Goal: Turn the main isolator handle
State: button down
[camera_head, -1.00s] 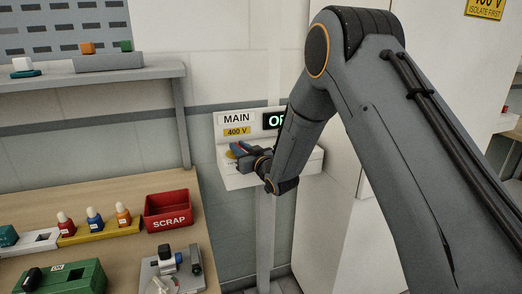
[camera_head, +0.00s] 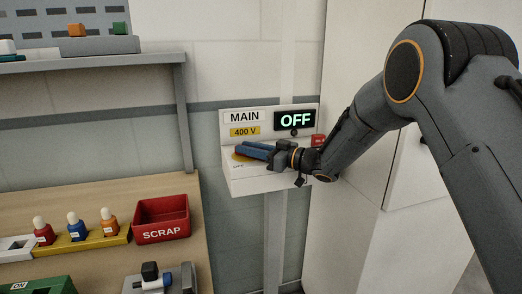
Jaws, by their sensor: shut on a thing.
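The main isolator is a white box (camera_head: 262,184) on a post, with a sloped top and an upright panel marked MAIN and 400 V. Its display (camera_head: 295,120) reads OFF. A yellow round plate (camera_head: 239,157) shows on the box top, partly covered by my gripper. My gripper (camera_head: 252,151) reaches in from the right, with its blue fingers lying over the plate. It is shut on the isolator handle, which is mostly hidden between and under the fingers.
A tall pale cabinet (camera_head: 347,225) stands right of the box. At left are a wooden bench with a red SCRAP bin (camera_head: 161,219), several small bottles and a grey shelf (camera_head: 90,67).

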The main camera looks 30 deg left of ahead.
dwell(0.3)
jog(key=c, duration=1.6)
grip_release()
jog(key=shift+o, duration=0.2)
jog(key=shift+d+b, duration=0.75)
jog(key=shift+d, duration=3.1)
